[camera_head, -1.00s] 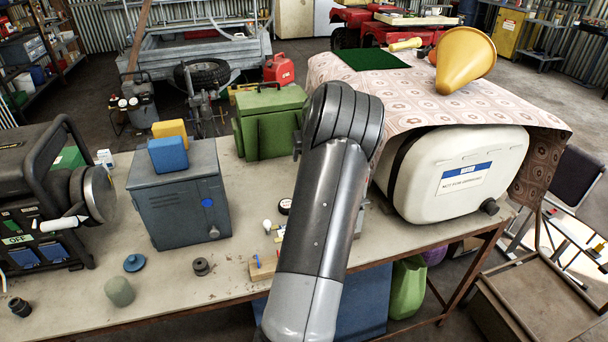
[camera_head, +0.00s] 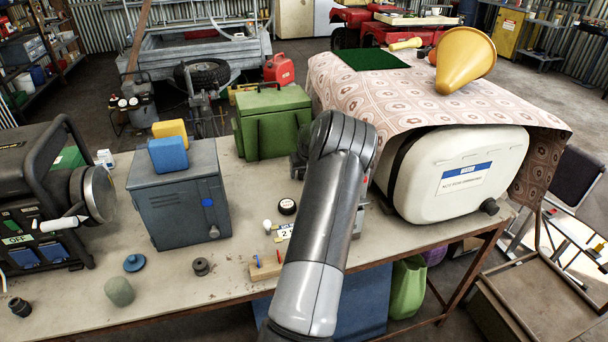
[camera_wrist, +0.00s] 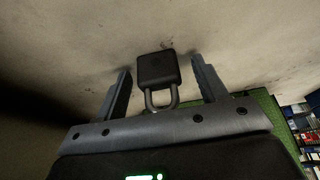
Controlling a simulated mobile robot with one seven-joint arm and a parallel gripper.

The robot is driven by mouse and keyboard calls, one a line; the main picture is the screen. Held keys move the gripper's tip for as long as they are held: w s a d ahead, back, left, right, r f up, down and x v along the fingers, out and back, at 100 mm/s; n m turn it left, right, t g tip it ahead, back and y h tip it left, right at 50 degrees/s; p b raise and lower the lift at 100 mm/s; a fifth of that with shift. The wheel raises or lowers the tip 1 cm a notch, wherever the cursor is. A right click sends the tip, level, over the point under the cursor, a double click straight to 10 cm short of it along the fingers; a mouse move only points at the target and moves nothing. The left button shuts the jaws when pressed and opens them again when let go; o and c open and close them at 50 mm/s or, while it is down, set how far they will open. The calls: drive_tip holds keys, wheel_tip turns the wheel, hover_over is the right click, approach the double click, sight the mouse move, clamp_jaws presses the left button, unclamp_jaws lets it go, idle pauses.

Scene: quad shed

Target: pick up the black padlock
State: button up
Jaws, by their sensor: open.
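The black padlock (camera_wrist: 158,70) shows in the wrist view, with a dark square body and a grey metal shackle that points toward my gripper's palm. It lies on the pale, stained bench top (camera_wrist: 60,35). My gripper (camera_wrist: 160,80) is open, with one finger on each side of the padlock. Gaps show between the padlock and both fingers, so it is not gripped. In the head view my arm hides the padlock and most of my gripper.
A green metal box (camera_head: 272,122) stands behind my arm and a white water tank (camera_head: 455,175) to its right. A grey-blue cabinet (camera_head: 180,205) stands left. The front-left bench has free room.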

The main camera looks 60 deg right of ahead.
drive_tip(key=shift+f, duration=0.1)
drive_tip(key=c, duration=1.1)
drive_tip(key=shift+c, duration=0.2)
